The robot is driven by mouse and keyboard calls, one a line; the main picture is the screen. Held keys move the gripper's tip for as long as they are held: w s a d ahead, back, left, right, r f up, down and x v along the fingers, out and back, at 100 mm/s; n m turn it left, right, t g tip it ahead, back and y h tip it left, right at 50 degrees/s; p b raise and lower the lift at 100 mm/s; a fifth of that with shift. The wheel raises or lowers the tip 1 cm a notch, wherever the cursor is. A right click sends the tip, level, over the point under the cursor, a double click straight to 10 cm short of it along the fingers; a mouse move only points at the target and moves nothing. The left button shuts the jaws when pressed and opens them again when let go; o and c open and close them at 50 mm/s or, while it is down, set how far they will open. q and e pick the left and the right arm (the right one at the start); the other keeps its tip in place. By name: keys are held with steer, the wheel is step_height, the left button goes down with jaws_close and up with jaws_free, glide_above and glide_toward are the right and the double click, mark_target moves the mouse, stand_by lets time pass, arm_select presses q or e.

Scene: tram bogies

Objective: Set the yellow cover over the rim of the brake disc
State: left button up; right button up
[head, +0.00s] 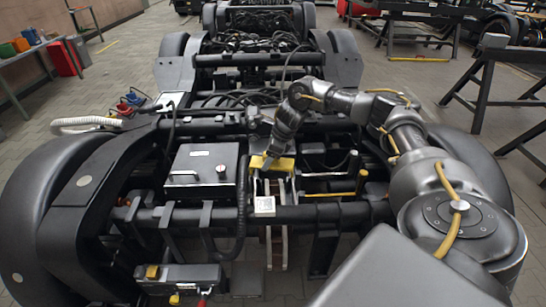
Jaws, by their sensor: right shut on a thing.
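My right gripper (268,158) reaches in from the right and points down over the middle of the bogie. It is shut on the yellow cover (284,164), a small yellow block-like piece. The cover sits at the top of pale upright plates, which appear to be the brake disc (275,188) seen nearly edge-on. I cannot tell whether the cover touches the rim or is just above it. The gripper hides part of the cover's left end. My left gripper is not in view.
A dark box (203,165) stands left of the disc. A thick black hose (241,205) runs close beside it. A frame tube (330,213) crosses in front, with a white tag (264,205) on it. Yellow rods (335,194) lie to the right.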

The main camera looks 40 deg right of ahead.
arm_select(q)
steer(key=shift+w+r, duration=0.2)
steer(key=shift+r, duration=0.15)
arm_select(e)
steer(key=shift+w+d+f+n+g+y, duration=0.15)
steer(key=shift+d+n+g+y, duration=0.15)
steer(key=shift+d+n, duration=0.85)
